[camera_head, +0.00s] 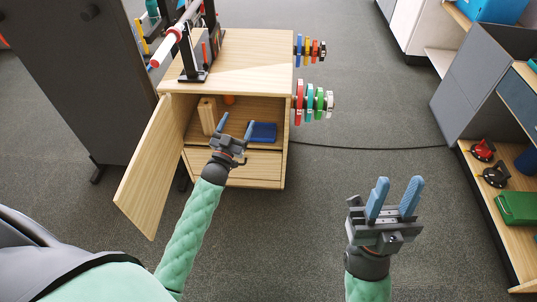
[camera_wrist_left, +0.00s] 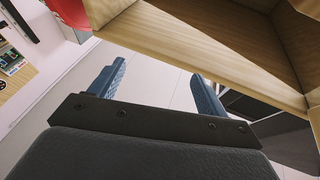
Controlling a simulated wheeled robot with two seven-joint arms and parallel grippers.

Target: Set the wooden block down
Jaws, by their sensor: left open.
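The wooden block (camera_head: 207,115) stands upright inside the open wooden cabinet (camera_head: 226,178), at the left of its compartment. My left gripper (camera_head: 237,123) is open with nothing between its fingers, at the cabinet opening. It is right of the block and apart from it. In the left wrist view the open fingers (camera_wrist_left: 158,82) show below a pale wooden edge of the cabinet (camera_wrist_left: 200,38); I cannot make out the block there. My right gripper (camera_head: 396,190) is open and empty over the floor at the right.
A blue box (camera_head: 263,132) and an orange object (camera_head: 229,99) are in the same compartment. The cabinet door (camera_head: 148,168) hangs open at left. A dark rack (camera_head: 193,62) stands on top. Coloured discs (camera_head: 311,102) stick out at the right side. Shelving (camera_head: 500,215) stands far right.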

